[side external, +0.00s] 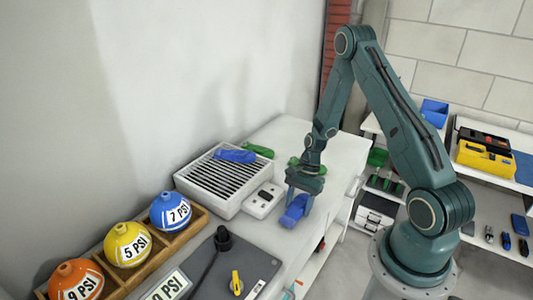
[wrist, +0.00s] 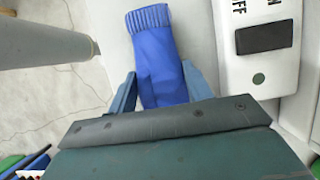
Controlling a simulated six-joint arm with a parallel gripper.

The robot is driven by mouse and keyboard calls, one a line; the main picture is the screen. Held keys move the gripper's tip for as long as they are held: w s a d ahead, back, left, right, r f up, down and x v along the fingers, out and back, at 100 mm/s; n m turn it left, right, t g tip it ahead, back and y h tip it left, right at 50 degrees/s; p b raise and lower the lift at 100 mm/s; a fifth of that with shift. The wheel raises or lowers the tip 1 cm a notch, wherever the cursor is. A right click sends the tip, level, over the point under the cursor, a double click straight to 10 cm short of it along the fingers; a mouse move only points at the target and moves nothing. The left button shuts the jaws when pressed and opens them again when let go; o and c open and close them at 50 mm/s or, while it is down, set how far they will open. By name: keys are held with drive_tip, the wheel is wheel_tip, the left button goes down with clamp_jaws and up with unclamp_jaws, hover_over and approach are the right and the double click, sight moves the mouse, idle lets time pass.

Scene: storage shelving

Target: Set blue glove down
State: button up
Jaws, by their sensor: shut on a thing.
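A blue glove (side external: 294,210) is between the jaws of my gripper (side external: 300,192) at the right part of the white bench top, beside the small white switch box. In the wrist view the same glove (wrist: 158,55) points its ribbed cuff away from me. The two blue-grey fingers of my gripper (wrist: 160,88) stand on either side of it, shut on it. The glove's lower end is hidden behind my gripper body. It is at or just above the bench surface; I cannot tell whether it touches. A second blue glove (side external: 235,156) lies on the slatted white unit.
The switch box (side external: 263,200) stands close to the left of the glove. The slatted unit (side external: 200,185) is behind it, with a green glove (side external: 259,150) at its back. A dark plate (side external: 236,268) with a yellow lever lies in front. Bare bench top (side external: 345,150) shows at the back right.

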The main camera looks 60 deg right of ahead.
drive_tip(key=shift+f, duration=0.2)
drive_tip(key=o, duration=1)
drive_tip(key=shift+r, duration=0.15)
drive_tip(key=v, duration=1.2)
